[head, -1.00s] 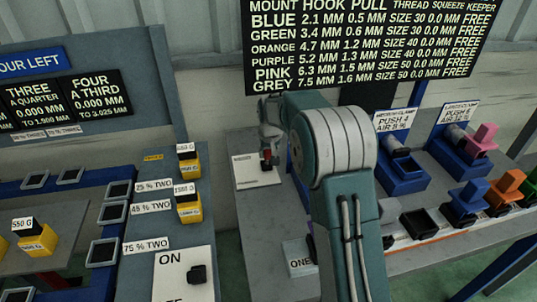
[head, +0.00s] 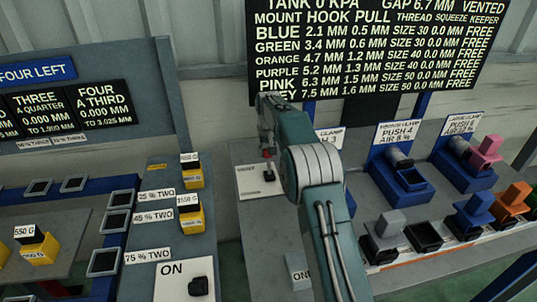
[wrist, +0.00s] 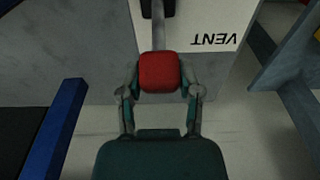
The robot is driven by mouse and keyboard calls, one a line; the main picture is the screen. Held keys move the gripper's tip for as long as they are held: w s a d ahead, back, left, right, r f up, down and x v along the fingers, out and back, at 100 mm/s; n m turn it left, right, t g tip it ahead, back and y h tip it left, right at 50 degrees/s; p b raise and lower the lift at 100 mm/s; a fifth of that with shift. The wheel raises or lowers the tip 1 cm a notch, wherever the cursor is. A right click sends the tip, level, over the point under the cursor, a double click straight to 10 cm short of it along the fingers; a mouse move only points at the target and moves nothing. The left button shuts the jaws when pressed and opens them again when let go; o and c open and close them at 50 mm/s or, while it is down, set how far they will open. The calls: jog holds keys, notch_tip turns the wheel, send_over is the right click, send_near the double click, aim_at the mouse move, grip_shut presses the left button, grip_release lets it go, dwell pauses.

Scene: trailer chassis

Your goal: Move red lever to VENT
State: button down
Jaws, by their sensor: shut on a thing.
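The red lever's knob (wrist: 159,72) sits between the two fingers of my gripper (wrist: 160,90) in the wrist view, and the gripper is shut on it. A grey stem runs from the knob to a dark base at the top of that view. The lever is mounted on a white panel (wrist: 212,60), whose word VENT reads upside down to the right of the knob. In the head view the white panel (head: 250,183) lies on the grey bench, with my gripper (head: 267,151) over its far side. Only a little red shows there, partly hidden by the gripper.
The black board (head: 375,45) above reads tank 0 kPa and vented. Blue clamp stations (head: 400,182) and several coloured blocks stand to the right. Yellow weights (head: 190,215) and an ON panel (head: 180,283) stand to the left. A blue edge (wrist: 55,135) is left of the gripper.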

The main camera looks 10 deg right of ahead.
jog(key=shift+w, duration=0.7)
jog(key=shift+w+f, duration=0.1)
jog(key=shift+f, duration=0.1)
jog(key=shift+c, duration=1.4)
grip_release()
jog(key=shift+a+f, duration=0.1)
notch_tip(320, 180, up, 12)
jog(key=s, duration=0.1)
jog(key=shift+s, duration=0.2)
jog(key=shift+f, duration=0.1)
